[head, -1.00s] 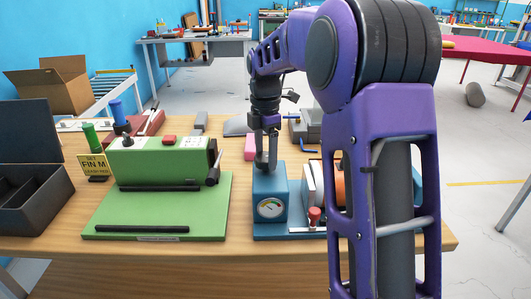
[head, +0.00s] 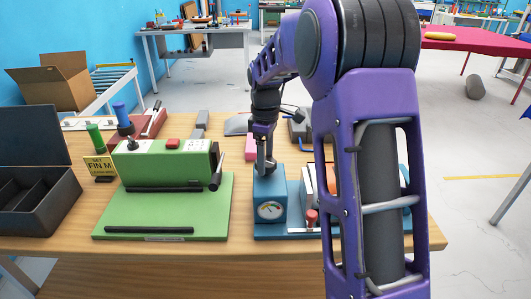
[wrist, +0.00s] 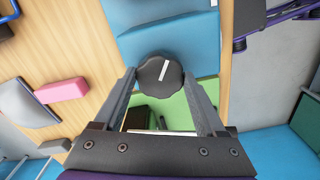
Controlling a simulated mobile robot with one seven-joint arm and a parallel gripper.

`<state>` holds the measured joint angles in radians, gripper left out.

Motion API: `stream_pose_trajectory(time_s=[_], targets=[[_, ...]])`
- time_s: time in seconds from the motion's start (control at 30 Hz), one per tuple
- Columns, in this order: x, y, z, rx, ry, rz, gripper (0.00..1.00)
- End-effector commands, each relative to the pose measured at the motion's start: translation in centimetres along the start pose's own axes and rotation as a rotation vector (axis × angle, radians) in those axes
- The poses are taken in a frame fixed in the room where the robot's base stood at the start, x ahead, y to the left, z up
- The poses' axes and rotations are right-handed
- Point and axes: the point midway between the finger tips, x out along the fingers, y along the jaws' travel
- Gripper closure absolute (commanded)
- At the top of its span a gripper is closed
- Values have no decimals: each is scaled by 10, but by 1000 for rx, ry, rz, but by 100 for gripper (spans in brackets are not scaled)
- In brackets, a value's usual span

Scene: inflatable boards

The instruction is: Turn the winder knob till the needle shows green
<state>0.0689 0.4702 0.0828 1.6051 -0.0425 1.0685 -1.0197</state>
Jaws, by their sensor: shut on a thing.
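The winder is a blue box (head: 282,196) on the table, with a round white gauge (head: 270,211) on its front. The gauge has coloured marks, but its needle is too small for me to tell where it points. The black, ridged knob (wrist: 152,71) with a white line is on the box top. My gripper (wrist: 160,76) is shut on the knob, one grey finger on each side. In the head view my gripper (head: 265,166) stands upright over the box and hides the knob.
A green machine (head: 165,208) with black bars stands left of the blue box. A small red-topped part (head: 311,217) and a white block stand close at its right. A pink block (head: 251,147) lies behind. A dark open case (head: 40,205) is at the far left.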

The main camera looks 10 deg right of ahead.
Motion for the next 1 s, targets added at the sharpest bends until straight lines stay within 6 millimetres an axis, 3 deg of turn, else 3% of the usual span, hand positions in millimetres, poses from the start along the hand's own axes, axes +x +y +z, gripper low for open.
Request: stream_pose_trajectory(time_s=[0.5, 1.0], targets=[[-1, 0, 0, 391, 0, 0, 83], [0, 0, 0, 495, 0, 0, 83]])
